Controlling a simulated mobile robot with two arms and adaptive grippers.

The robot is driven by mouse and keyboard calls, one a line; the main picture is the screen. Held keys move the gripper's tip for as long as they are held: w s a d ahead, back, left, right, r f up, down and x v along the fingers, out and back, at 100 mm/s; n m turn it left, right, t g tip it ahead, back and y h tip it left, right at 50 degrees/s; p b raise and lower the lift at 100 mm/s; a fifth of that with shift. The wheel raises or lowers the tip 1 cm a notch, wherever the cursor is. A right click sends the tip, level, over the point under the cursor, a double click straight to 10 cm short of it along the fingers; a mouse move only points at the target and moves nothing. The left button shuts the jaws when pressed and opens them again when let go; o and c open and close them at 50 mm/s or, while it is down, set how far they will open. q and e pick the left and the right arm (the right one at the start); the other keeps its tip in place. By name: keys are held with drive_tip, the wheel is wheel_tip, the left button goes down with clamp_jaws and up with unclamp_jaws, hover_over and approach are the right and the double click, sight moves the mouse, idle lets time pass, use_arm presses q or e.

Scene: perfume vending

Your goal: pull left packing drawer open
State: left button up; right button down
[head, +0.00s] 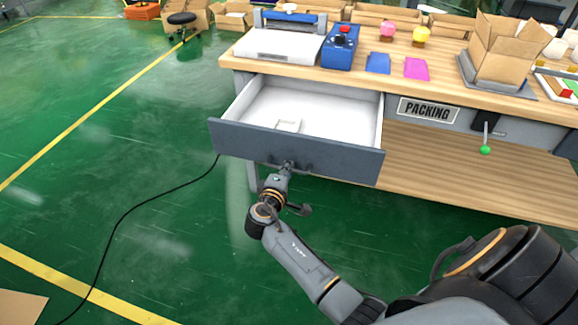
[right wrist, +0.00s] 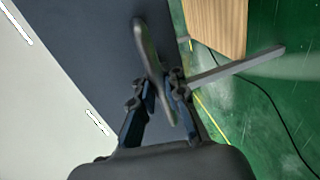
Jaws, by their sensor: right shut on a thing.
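The left packing drawer (head: 297,151) is pulled out from under the packing table, with its white inside showing. A small pale item (head: 288,125) lies inside near the front panel. My right gripper (head: 287,166) is at the drawer's dark front, shut on its handle (head: 300,168). In the right wrist view the fingers (right wrist: 160,95) close around the handle (right wrist: 150,60), beside the dark drawer front (right wrist: 90,50). My left gripper is not in view.
The packing table (head: 420,90) holds a white device (head: 280,44), a blue box (head: 340,50), blue and pink cards and an open carton (head: 505,50). A lever with a green knob (head: 485,149) hangs at the right. A black cable (head: 120,225) crosses the green floor at left.

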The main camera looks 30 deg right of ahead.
drive_tip(key=shift+r, duration=0.1)
drive_tip(key=c, duration=1.7)
unclamp_jaws()
drive_tip(key=shift+o, duration=0.2)
drive_tip(key=v, duration=1.2)
